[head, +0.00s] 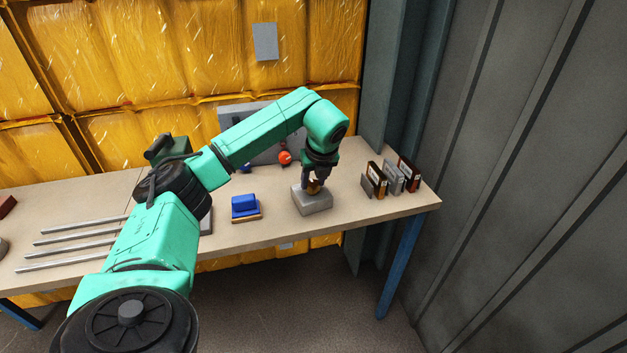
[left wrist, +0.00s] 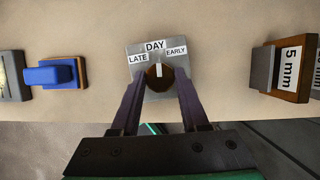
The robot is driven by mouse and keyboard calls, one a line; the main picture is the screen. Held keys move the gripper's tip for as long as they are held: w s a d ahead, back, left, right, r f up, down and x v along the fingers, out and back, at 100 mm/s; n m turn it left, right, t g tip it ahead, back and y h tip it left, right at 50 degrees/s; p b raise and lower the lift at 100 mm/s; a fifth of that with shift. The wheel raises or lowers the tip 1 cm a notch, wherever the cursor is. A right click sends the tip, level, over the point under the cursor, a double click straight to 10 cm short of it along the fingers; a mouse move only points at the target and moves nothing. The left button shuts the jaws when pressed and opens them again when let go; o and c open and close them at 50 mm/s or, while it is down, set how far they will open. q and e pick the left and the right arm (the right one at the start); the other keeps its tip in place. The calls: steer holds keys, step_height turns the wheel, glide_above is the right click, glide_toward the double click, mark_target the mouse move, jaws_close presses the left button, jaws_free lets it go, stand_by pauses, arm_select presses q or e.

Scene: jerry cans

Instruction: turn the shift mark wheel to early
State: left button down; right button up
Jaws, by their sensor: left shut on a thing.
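The shift mark wheel is a brown knob (left wrist: 156,82) with a white pointer, on a grey block (left wrist: 134,51) with the labels LATE, DAY and EARLY. In the left wrist view the pointer points nearly straight up, towards DAY; EARLY is to its right. My left gripper (left wrist: 157,88) is shut on the knob, one finger on each side. In the head view my left gripper (head: 315,183) reaches down from above to the wheel on its grey block (head: 314,204) near the table's front edge. My right gripper is not in view.
A blue block on a wooden base (head: 245,208) stands left of the wheel. Several upright plates, one marked 5 mm (left wrist: 291,68), stand to the right. Metal rods (head: 75,241) lie at the left of the table (head: 275,229). A grey panel with a red knob (head: 285,157) is behind.

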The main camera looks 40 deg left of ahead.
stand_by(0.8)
arm_select(q)
steer(key=shift+c, duration=2)
jaws_free()
steer(key=p+v, duration=0.2)
steer(key=v, duration=1.2)
steer(key=shift+r, duration=0.3)
